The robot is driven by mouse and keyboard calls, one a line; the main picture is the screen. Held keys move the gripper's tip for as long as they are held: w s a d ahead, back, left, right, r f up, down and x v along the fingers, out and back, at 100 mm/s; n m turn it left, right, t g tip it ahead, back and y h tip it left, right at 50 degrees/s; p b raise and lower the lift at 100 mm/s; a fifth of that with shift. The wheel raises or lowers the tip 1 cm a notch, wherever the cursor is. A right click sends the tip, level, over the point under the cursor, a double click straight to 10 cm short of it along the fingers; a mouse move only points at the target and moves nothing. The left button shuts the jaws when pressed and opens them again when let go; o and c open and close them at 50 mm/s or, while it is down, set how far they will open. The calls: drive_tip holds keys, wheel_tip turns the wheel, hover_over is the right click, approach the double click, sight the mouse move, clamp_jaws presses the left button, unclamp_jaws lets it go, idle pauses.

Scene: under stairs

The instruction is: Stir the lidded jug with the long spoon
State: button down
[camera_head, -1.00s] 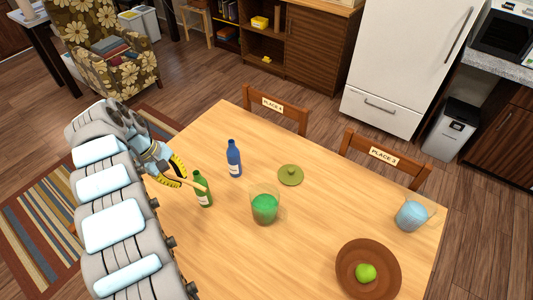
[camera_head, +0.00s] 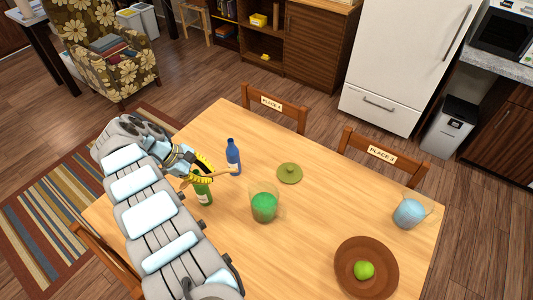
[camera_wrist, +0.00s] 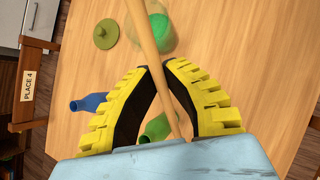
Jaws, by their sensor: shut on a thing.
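My gripper (camera_head: 199,172) is shut on the long wooden spoon (camera_wrist: 146,37), held above the left part of the table, over the green bottle. The spoon's free end points right toward the jug in the head view. A clear jug (camera_head: 264,206) with green contents stands open on the table, right of my gripper; it also shows at the top of the wrist view (camera_wrist: 158,34). A round olive-green lid (camera_head: 289,173) with a knob lies flat on the table behind the jug. A second clear jug (camera_head: 410,213) with pale blue contents stands at the table's right.
A green bottle (camera_head: 204,195) stands just below my gripper, and a blue bottle (camera_head: 233,157) stands close beside it. A brown bowl (camera_head: 347,282) with a green apple (camera_head: 364,270) is at the front right. Two chairs line the far edge.

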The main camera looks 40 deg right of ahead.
drive_tip(key=s+d+r+n+t+h+p, duration=0.1)
drive_tip(key=s+d+r+n+h+p, duration=0.1)
drive_tip(key=s+d+n+h, duration=0.45)
drive_tip(key=s+d+r+n+t+h+p, duration=0.15)
drive_tip(key=d+h, duration=0.25)
drive_tip(key=d, duration=0.6)
drive_tip(key=a+f+b, duration=0.3)
drive_tip(key=f+b, duration=1.3)
drive_tip(key=f, duration=0.4)
drive_tip(key=shift+w+a+f+n+b, duration=0.15)
drive_tip(key=shift+f+n+b, duration=0.2)
drive_tip(key=shift+n+b, duration=0.05)
idle(2.0)
idle(0.7)
